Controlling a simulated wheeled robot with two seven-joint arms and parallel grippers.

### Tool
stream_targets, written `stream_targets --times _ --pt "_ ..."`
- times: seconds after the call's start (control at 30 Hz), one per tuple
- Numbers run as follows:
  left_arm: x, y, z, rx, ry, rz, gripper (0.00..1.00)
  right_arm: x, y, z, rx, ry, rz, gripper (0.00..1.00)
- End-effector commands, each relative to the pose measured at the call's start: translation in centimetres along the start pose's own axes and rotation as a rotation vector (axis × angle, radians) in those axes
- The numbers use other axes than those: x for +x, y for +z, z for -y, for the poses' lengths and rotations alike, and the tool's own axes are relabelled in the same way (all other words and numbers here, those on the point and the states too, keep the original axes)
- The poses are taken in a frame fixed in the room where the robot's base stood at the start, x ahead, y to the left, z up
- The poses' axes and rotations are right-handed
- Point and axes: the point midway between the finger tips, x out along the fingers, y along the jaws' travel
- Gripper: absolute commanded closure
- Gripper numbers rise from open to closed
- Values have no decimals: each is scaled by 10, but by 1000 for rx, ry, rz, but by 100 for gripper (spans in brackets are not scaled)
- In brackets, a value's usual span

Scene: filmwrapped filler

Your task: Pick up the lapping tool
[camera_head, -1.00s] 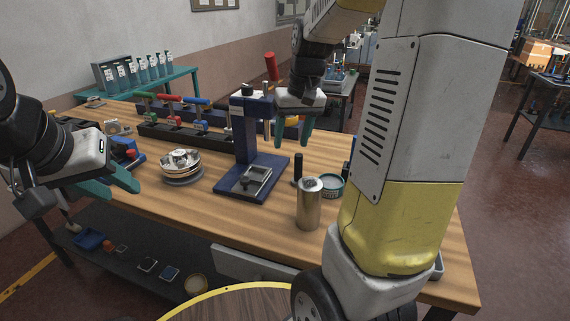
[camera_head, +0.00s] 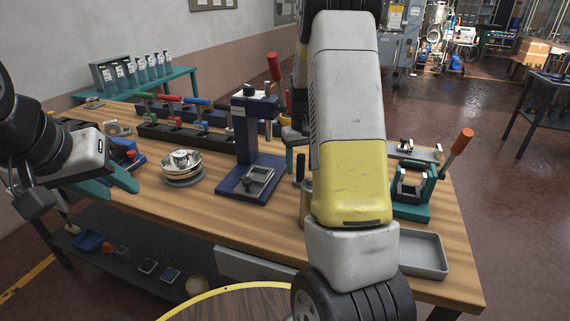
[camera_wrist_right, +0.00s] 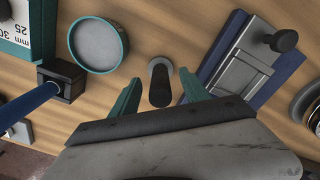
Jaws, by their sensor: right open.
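What looks like the lapping tool, a dark upright handle (camera_head: 300,167), stands on the wooden bench just right of the blue press (camera_head: 247,150). The right wrist view shows it from above as a black handle (camera_wrist_right: 160,88) with a grey round end. My right gripper (camera_wrist_right: 158,76) is open and empty, its teal fingers on either side of the handle, with gaps showing. In the head view my right arm hides most of this gripper; one teal finger (camera_head: 290,160) shows. My left gripper (camera_head: 116,188) is open and empty over the bench's left end.
A metal cylinder (camera_head: 305,203) stands in front of the handle, partly hidden by my arm. A round tin (camera_wrist_right: 98,45) is beside it. Stacked metal rings (camera_head: 182,167) sit left of the press. A teal fixture (camera_head: 411,190) and grey tray (camera_head: 424,254) are at right.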

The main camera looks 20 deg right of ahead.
Motion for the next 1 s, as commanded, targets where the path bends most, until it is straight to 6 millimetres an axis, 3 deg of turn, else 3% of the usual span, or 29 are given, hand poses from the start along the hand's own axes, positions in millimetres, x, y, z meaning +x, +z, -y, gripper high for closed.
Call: stream_targets --times 0.13,0.4,0.67,1.0 --pt "0 0 0 0 0 0 64 16 0 1 0 -1 0 46" --pt "0 0 0 0 0 0 64 19 0 1 0 -1 -2 46" --pt "0 0 0 0 0 0 64 18 0 1 0 -1 -1 97" --pt "0 0 0 0 0 0 64 17 0 1 0 -1 -2 100"
